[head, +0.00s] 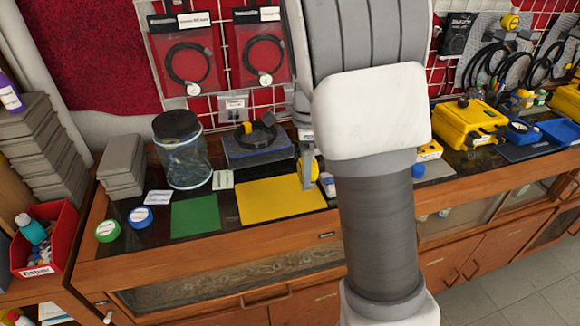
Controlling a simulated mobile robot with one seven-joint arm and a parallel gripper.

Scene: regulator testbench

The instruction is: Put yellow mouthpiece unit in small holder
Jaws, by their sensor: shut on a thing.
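My gripper (306,178) is low over the bench, just right of the yellow mat, and is partly hidden behind my arm. It is shut on a small yellow piece (312,164), which looks like the yellow mouthpiece unit. Whether the piece touches the bench is unclear. A dark box-like stand with a blue edge (262,158) is left of the gripper, behind the mat. A black looped hose with a yellow end sits on it. I cannot tell which thing is the small holder.
The yellow mat (280,200) and green mat (195,214) lie bare in front. A clear jar with black lid (182,150) and grey boxes (122,165) stand left. A yellow case (470,122) stands right. My arm blocks the middle of the bench.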

